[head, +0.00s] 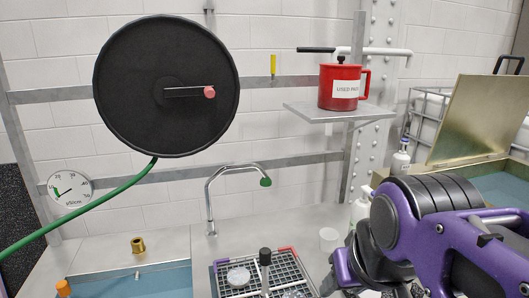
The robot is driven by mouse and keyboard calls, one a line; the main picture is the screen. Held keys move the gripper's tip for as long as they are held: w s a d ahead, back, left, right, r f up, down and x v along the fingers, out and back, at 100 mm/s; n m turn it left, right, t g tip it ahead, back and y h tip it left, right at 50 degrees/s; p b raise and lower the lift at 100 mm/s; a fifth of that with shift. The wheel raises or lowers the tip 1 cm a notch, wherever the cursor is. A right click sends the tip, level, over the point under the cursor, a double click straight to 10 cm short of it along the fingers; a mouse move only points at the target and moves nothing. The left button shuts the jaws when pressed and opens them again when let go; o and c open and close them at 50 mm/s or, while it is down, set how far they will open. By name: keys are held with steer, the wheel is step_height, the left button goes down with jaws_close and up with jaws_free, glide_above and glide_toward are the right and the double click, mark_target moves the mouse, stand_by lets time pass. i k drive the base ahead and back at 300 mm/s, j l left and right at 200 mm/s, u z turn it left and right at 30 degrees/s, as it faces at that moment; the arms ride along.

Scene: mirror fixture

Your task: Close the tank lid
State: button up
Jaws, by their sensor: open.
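The tank lid (480,119) is a flat tan metal panel at the right, standing raised and tilted up. A black handle (508,62) sits at its upper edge. The tank (440,172) below it is open, with blue-grey liquid (503,188) showing; its right part is cut off by the frame. My gripper (338,278) is at the bottom, left of and nearer than the lid, and apart from it. It is open; its fingers are partly cut off by the lower edge. My purple arm hides the area in front of the tank.
A wire rack (226,284) lies left of my gripper, with a tap (209,200) behind it. White bottles (400,160) and a clear cup (328,238) stand near my arm. A shelf (305,116) holds a red pot (338,75). A hose reel (140,110) hangs at left.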

mark_target(484, 114)
steer(key=z, duration=1.6)
steer(key=k, duration=0.25)
steer(key=k+u, duration=0.3)
steer(key=k+j+u, duration=0.1)
steer(key=u, duration=0.15)
steer(key=l+u, duration=0.1)
steer(key=u, duration=1.2)
steer(key=i+l, duration=0.1)
steer(key=l, duration=1.15)
steer(key=i+l+u, duration=0.15)
steer(key=l, duration=1.1)
steer(key=k, duration=0.05)
